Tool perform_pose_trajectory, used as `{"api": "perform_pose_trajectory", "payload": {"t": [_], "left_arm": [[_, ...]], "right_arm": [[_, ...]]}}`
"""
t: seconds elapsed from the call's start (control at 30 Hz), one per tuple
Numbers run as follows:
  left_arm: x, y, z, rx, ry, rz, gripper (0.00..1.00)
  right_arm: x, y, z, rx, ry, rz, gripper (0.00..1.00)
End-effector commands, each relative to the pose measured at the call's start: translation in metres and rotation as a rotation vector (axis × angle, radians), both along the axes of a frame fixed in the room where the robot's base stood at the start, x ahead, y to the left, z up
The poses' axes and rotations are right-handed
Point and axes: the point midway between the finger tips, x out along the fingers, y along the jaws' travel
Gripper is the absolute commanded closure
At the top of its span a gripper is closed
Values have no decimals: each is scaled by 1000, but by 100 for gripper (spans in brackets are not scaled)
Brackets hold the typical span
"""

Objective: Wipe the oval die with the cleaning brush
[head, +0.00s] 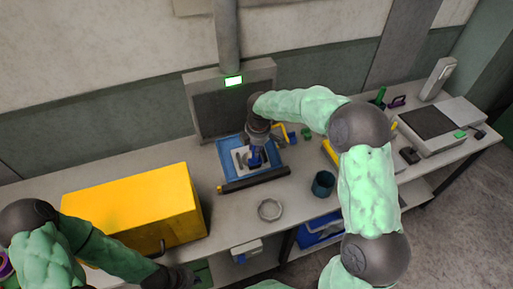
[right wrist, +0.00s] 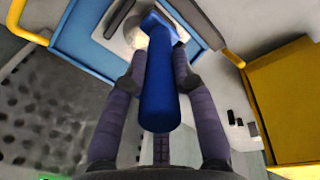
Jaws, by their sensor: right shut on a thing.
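My right gripper (head: 258,148) is shut on the blue handle of the cleaning brush (right wrist: 160,85), pointing down over the blue tray (head: 227,165). The brush also shows in the head view (head: 256,159). Its head is at the pale plate in the tray, beside a round, light metallic shape (right wrist: 134,36) that may be the oval die; the brush partly covers it. I cannot tell whether the bristles touch it. My left gripper (head: 180,279) is low at the bottom edge, near the yellow box, and its fingers are unclear.
A large yellow box (head: 130,205) stands left of the tray. A dark bar (head: 255,180) lies along the tray's front. A metal ring (head: 270,209) and a dark teal cup (head: 323,184) stand in front. A grey machine (head: 220,110) with a lit green display stands behind.

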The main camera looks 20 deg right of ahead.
Motion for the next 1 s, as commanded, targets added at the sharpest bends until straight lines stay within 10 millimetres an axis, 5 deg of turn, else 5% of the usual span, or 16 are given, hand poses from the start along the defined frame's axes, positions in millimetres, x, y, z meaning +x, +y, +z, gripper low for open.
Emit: {"api": "perform_pose_trajectory", "payload": {"t": [1.0], "left_arm": [[0, 0, -4, 0, 0, 0, 100]], "right_arm": [[6, 0, -10, 0, -1, 0, 100]]}}
